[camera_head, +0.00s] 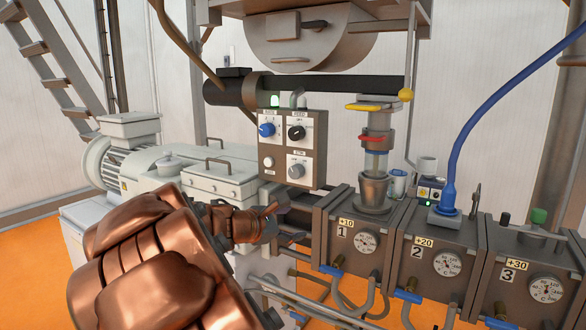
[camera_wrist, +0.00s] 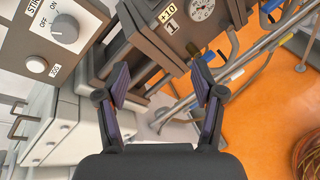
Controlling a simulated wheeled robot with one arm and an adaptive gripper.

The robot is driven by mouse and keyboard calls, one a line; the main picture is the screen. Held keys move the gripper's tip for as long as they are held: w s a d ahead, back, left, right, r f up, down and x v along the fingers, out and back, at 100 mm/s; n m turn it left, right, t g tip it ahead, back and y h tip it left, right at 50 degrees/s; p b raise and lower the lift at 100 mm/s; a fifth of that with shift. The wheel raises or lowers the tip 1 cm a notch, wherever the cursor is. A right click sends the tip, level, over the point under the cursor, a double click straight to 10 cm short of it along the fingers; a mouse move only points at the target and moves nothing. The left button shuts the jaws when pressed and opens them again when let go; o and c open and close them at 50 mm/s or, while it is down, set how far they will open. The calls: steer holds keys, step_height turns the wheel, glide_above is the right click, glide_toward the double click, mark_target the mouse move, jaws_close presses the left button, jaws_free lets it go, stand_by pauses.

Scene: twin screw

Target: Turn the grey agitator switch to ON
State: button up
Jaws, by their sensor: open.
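The grey agitator switch (camera_head: 296,171) is a round knob at the lower right of the grey control box (camera_head: 270,180). In the wrist view the knob (camera_wrist: 64,29) is at the upper left, with an OFF mark beside it on its panel. I cannot tell surely which mark the knob points at. My gripper (camera_head: 283,224) is below and left of the knob in the head view, apart from it. In the wrist view its two fingers (camera_wrist: 160,82) are spread, with nothing between them, and the knob lies outside them to the upper left.
The same box carries a blue knob (camera_head: 266,129), a black knob (camera_head: 296,132) and a white button (camera_head: 268,162). Block 1 (camera_head: 333,220), with a gauge and a dark cup (camera_head: 373,190), stands to the right. Hoses and pipes run below. A black bar (camera_head: 330,86) crosses above.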

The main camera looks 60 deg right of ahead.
mark_target(294, 173)
steer(key=w+d+r+n+t+h+p, duration=0.1)
steer(key=w+d+r+n+t+h, duration=0.25)
steer(key=w+d+r+n, duration=0.4)
steer(key=shift+n+g, duration=0.45)
steer(key=shift+n, duration=0.2)
steer(key=shift+w+d+f+p, duration=0.2)
steer(key=shift+w+d+p, duration=0.2)
steer(key=shift+d, duration=1.05)
steer(key=shift+w+d+f+p, duration=0.2)
steer(key=shift+w+d+p, duration=0.2)
steer(key=shift+d, duration=1.1)
steer(key=shift+w+d+f+p, duration=0.25)
steer(key=shift+d+p, duration=0.2)
steer(key=shift+d, duration=1)
steer(key=c, duration=1.1)
